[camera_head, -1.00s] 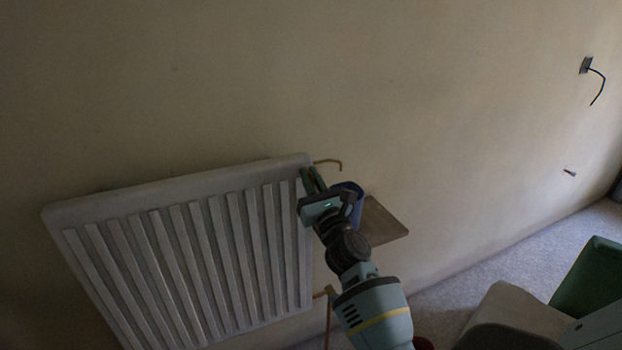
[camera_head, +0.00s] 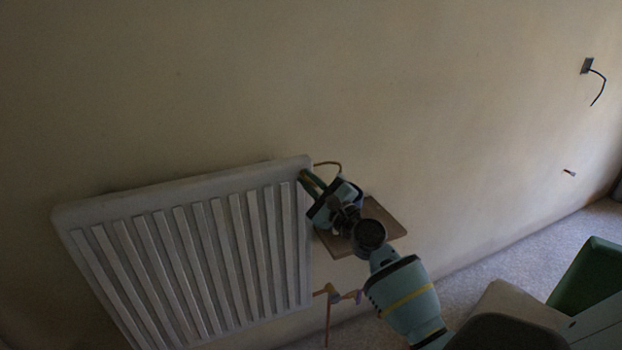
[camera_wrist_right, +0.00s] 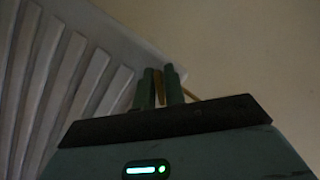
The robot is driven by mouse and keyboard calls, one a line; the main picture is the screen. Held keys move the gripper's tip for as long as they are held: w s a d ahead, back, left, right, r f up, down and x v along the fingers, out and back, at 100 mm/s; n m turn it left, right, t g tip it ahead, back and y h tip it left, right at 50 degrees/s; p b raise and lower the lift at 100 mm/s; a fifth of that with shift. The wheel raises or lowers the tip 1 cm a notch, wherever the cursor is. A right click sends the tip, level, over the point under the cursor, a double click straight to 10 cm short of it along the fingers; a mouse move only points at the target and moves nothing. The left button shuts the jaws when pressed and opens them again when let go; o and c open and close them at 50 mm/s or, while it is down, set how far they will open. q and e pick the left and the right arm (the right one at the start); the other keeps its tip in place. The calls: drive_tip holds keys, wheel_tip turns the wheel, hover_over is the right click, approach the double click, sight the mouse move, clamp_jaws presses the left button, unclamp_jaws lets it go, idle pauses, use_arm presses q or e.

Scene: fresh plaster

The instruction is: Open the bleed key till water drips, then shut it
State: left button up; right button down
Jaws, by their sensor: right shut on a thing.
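The white ribbed radiator (camera_head: 185,205) is on the wall at the lower left. My right gripper (camera_head: 308,181) is at its upper right corner, fingers toward the radiator's end. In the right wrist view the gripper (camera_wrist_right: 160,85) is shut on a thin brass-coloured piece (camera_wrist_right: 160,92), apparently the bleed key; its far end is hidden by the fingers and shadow. A thin bent brass tube (camera_head: 329,164) sticks out from the corner just above the fingers. I cannot make out any water. My left gripper is not in view.
A small brown board (camera_head: 386,222) is behind my right wrist, partly covered. A copper pipe with a valve (camera_head: 332,292) is at the radiator's lower right. A green container (camera_head: 590,280) stands at the right. A wall box with a dangling cable (camera_head: 588,66) is at upper right.

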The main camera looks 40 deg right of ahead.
drive_tip(key=shift+n+g+y+p, duration=0.4)
drive_tip(key=shift+n+g+y, duration=0.15)
drive_tip(key=shift+n, duration=0.85)
drive_tip(key=shift+f, duration=0.1)
drive_tip(key=c, duration=1.6)
unclamp_jaws()
drive_tip(key=shift+o, duration=0.2)
drive_tip(key=v, duration=0.7)
drive_tip(key=shift+s, duration=0.4)
drive_tip(key=shift+f, duration=0.1)
